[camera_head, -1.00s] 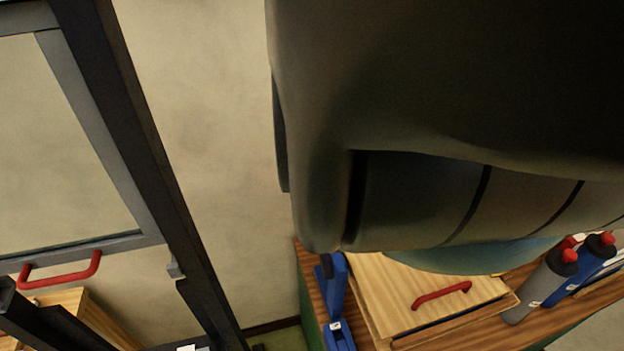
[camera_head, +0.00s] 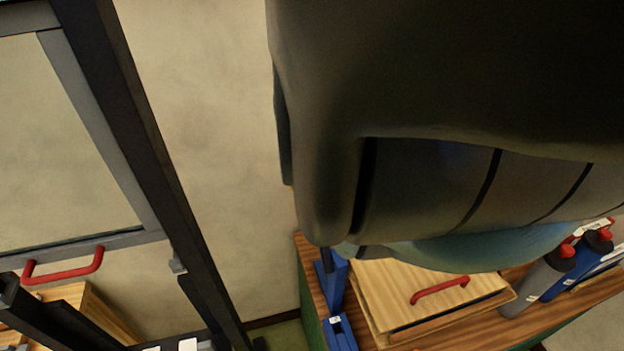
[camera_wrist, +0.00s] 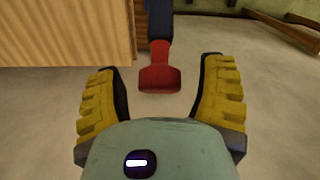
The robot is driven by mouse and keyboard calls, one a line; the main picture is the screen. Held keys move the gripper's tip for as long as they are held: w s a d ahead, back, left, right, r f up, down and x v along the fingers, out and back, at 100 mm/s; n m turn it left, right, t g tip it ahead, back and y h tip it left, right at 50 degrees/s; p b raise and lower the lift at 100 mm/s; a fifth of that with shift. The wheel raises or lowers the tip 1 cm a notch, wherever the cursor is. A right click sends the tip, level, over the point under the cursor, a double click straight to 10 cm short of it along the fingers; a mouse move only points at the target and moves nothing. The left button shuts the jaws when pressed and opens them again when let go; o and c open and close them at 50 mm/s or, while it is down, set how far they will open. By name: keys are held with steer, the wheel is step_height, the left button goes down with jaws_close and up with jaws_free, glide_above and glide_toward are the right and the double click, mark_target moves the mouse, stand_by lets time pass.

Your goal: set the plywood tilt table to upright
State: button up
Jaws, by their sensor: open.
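The plywood board with a red bar handle (camera_head: 440,289), apparently the tilt table (camera_head: 382,284), lies nearly flat on its base on the wooden bench in the head view. My arm covers part of its back edge. In the wrist view my gripper (camera_wrist: 158,70) is open, with yellow ribbed fingers spread apart. A red grip (camera_wrist: 160,78) on a dark blue lever (camera_wrist: 160,20) lies ahead, between the fingertips in the picture. I cannot tell whether they touch. A wooden block or panel (camera_wrist: 60,35) fills the upper left of that view.
A blue stand (camera_head: 338,305) is left of the board on the bench (camera_head: 310,262). Grey and blue bottles with red caps (camera_head: 540,285) stand to its right. A dark frame (camera_head: 130,130) with a glazed panel and red handle (camera_head: 62,268) is at the left.

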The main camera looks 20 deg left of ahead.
steer(key=shift+c, duration=0.2)
jaws_close()
stand_by(0.6)
